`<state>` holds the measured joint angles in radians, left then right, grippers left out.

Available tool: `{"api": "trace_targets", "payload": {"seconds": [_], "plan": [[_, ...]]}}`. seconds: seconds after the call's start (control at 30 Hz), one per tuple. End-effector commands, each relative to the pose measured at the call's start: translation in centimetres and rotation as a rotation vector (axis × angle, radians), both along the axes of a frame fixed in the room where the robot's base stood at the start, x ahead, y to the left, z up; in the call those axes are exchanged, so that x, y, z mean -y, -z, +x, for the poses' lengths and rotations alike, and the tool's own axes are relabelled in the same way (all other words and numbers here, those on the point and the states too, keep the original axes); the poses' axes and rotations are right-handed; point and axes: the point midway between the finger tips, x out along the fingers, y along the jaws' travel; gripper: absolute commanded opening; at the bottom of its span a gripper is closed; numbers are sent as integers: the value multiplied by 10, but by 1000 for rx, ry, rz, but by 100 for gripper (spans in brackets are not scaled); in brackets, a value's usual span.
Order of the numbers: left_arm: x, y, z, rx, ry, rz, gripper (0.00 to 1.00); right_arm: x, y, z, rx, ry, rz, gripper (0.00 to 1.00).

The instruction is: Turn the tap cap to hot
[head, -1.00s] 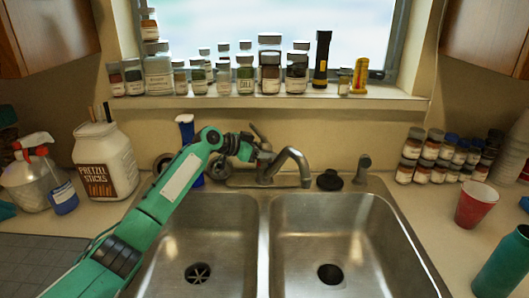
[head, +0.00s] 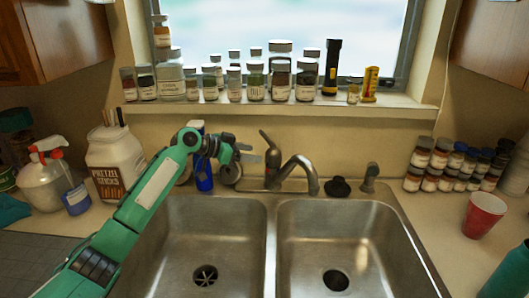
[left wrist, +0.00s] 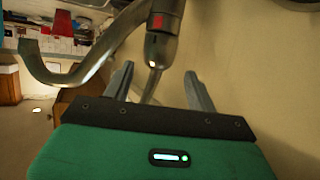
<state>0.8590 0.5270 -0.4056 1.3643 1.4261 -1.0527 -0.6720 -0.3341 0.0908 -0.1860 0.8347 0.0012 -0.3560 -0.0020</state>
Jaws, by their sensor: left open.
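The metal tap (head: 294,172) stands behind the double sink, its spout curving right. Its cap with a lever (head: 268,147) points up and leans left. In the left wrist view the tap cap (left wrist: 158,48) carries a red mark and sits just beyond the fingertips, with the spout (left wrist: 75,72) to the left. My left gripper (head: 250,153) is left of the cap, apart from it in the head view. Its two fingers stand apart with nothing held in the left wrist view (left wrist: 159,70). My right gripper is out of view.
A blue-and-white bottle (head: 204,178) stands behind my left wrist. A black stopper (head: 338,187) and a small metal dispenser (head: 370,178) stand right of the tap. Jars line the sill (head: 280,109) above. The sink basins (head: 345,235) are empty.

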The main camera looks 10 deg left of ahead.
Motion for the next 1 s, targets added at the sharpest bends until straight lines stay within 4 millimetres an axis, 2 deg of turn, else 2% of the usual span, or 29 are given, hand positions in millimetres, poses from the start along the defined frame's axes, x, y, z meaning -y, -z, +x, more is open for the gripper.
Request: {"api": "trace_targets", "payload": {"seconds": [0.13, 0.33, 0.63, 0.83, 1.0], "plan": [[-21, -11, -16, 0, -1, 2, 57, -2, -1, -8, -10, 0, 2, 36], [-33, -17, -26, -1, 0, 0, 57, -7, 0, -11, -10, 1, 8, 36], [-35, -18, -27, -1, 1, -1, 57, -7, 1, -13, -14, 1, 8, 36], [-35, -18, -27, 0, 1, 0, 57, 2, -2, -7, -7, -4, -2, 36], [-35, -34, -27, 0, 0, 0, 57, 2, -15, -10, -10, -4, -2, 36]]}}
